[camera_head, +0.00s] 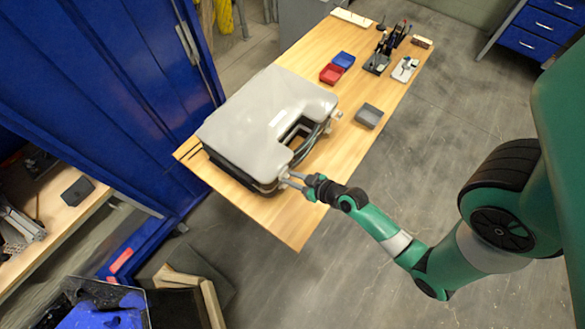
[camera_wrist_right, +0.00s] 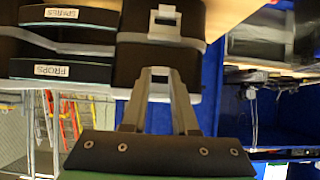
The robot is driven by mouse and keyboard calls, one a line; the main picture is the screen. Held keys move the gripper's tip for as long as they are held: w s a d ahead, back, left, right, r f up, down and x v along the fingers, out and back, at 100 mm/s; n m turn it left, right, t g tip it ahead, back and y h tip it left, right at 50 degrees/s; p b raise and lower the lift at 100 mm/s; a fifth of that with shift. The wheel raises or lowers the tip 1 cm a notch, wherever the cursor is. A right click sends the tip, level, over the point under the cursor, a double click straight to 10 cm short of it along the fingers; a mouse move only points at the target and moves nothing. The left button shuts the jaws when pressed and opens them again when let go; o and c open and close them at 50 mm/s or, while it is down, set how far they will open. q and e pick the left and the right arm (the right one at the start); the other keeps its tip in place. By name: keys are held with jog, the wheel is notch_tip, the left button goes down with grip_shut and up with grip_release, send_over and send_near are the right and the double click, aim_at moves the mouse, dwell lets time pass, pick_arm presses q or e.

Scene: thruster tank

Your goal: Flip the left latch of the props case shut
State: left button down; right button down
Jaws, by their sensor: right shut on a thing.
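The props case (camera_head: 245,115) lies on the wooden table with its pale grey lid down and its handle side facing right. The left latch (camera_wrist_right: 165,24) is a pale grey fitting on the dark case front, in the upside-down right wrist view. My right gripper (camera_head: 285,180) is at the near front corner of the case. In the wrist view its fingers (camera_wrist_right: 156,74) converge at the latch and are shut on it. The exact grip is partly hidden. The other latch (camera_head: 337,115) shows at the far front corner. My left gripper is not in view.
A grey box (camera_head: 369,116) sits right of the case. A blue cabinet (camera_head: 125,80) rises close on the left. The near table corner is bare.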

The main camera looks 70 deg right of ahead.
jog(key=c, duration=0.7)
grip_release()
jog(key=shift+v, duration=5.8)
jog(key=shift+a, duration=0.1)
